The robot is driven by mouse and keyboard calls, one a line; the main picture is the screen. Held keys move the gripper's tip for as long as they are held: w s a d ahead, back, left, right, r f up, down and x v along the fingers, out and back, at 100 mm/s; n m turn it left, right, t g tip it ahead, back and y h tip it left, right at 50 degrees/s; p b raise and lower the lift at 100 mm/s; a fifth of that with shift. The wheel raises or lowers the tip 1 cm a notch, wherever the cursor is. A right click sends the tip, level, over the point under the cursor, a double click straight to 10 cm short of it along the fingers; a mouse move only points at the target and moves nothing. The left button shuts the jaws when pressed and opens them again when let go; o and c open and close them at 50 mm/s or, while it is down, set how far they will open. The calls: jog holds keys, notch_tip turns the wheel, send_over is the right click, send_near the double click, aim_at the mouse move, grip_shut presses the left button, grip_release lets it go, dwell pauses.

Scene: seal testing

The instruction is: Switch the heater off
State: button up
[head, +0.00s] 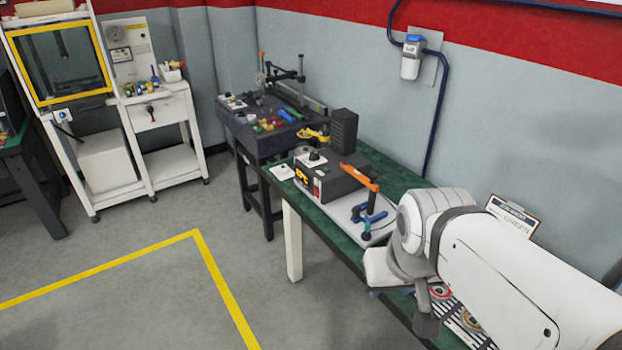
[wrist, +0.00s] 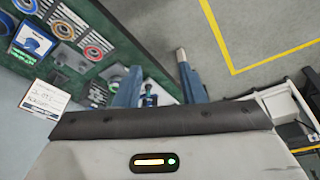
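The heater appears to be the dark box (head: 333,178) on a light base plate on the green-topped bench. Its front has a small yellow-orange display (head: 301,177) and a red switch (head: 317,187), whose position is too small to read. A dark knob (head: 314,155) sits on top. My gripper (wrist: 158,62) shows in the wrist view with its two blue-grey fingers apart and nothing held between them. In the head view my arm is at the right, apart from the heater and nearer the camera. The heater is not clearly seen in the wrist view.
An orange-handled blue clamp or press (head: 370,212) stands at the heater's right. A black block (head: 343,130) is behind it. A clipboard (head: 512,217) stands near my arm. Ring-shaped parts (wrist: 93,53) lie on the green bench (wrist: 150,25). Floor left of the bench is clear.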

grip_shut()
dwell(1.3)
